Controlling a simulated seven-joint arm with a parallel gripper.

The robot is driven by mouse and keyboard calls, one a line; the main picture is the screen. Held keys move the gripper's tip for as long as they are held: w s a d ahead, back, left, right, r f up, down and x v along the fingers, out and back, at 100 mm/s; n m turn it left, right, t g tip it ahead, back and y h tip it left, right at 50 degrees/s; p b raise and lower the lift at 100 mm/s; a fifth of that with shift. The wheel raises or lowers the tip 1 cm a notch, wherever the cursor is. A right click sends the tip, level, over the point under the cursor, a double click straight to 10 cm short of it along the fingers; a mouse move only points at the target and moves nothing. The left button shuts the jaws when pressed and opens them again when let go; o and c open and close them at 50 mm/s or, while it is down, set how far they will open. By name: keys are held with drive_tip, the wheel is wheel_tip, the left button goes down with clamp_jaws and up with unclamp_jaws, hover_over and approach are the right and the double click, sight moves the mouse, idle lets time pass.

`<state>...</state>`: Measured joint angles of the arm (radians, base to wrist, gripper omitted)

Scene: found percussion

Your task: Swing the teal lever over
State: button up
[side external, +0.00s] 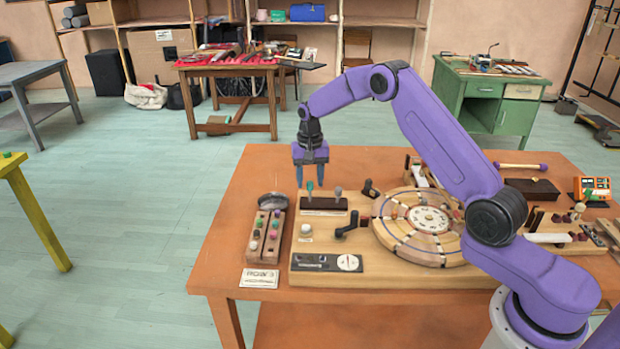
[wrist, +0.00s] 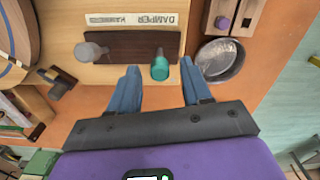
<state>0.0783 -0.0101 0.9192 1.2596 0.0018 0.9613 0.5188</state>
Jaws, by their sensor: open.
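The teal lever (side external: 309,189) stands on a dark brown base block (side external: 322,204) at the back left of the wooden board. In the wrist view the teal lever (wrist: 160,66) is at the right end of the dark block (wrist: 128,48), beside a label reading DAMPER. A grey lever (side external: 338,192) stands at the other end of the block; it also shows in the wrist view (wrist: 90,50). My gripper (side external: 311,180) points down with blue fingers apart and empty, above and around the teal lever's end of the block. In the wrist view the lever shows between the fingertips (wrist: 156,78); contact cannot be told.
A round dark metal dish (wrist: 220,60) sits close beside the block. A wooden rack with coloured knobs (side external: 265,235) stands left of the board. A black crank (side external: 348,226) and a large wooden wheel (side external: 425,226) lie nearby. The orange table's front left is clear.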

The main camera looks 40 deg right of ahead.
clamp_jaws()
drive_tip(key=shift+w+d+f+g+y, duration=0.25)
drive_tip(key=shift+w+d+g+y, duration=0.6)
drive_tip(key=shift+w+g+y, duration=0.3)
drive_tip(key=shift+d+g+y, duration=0.1)
drive_tip(key=shift+g+y, duration=0.15)
drive_tip(key=shift+y, duration=0.1)
unclamp_jaws()
drive_tip(key=shift+s, duration=0.1)
drive_tip(key=shift+d, duration=0.1)
